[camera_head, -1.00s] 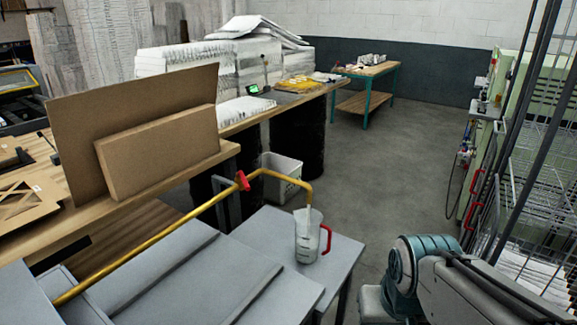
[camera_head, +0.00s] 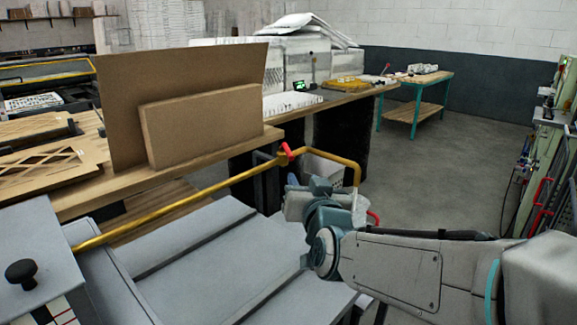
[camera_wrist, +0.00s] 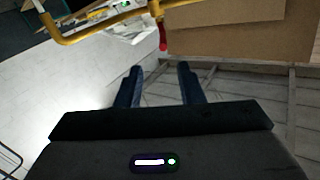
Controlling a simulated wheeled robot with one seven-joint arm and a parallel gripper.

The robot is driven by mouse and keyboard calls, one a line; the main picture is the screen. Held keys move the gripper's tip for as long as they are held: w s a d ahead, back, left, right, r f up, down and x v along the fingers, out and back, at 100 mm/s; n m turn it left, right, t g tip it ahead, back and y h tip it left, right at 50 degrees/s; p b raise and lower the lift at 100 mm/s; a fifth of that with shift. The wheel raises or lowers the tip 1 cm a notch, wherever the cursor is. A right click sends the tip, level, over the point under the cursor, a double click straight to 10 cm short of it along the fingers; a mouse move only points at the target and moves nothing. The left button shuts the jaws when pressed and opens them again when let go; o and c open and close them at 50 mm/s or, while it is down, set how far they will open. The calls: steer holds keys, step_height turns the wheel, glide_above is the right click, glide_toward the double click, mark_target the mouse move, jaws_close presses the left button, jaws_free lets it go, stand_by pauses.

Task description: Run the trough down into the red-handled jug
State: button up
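The trough (camera_head: 205,245) is a grey metal basin in the foreground of the head view. A yellow pipe (camera_head: 180,198) runs along it, past a red valve lever (camera_head: 286,151), and bends down at its right end over the jug. The jug's red handle (camera_head: 374,217) shows beside my arm, which hides most of the jug. In the wrist view, my gripper (camera_wrist: 160,68) is open and empty, its two dark fingers apart. The red lever (camera_wrist: 163,35) and the yellow pipe (camera_wrist: 90,33) are ahead of the fingertips, not between them. I cannot tell whether liquid flows.
A cardboard box (camera_head: 202,125) and an upright brown board (camera_head: 118,110) stand on the wooden bench behind the pipe. A pale bin (camera_head: 322,168) is on the floor behind the pipe's outlet.

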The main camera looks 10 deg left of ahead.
mark_target(289, 151)
steer(key=x, duration=1.4)
steer(key=shift+a+r, duration=0.1)
steer(key=shift+r, duration=0.3)
steer(key=shift+t, duration=0.3)
jaws_close()
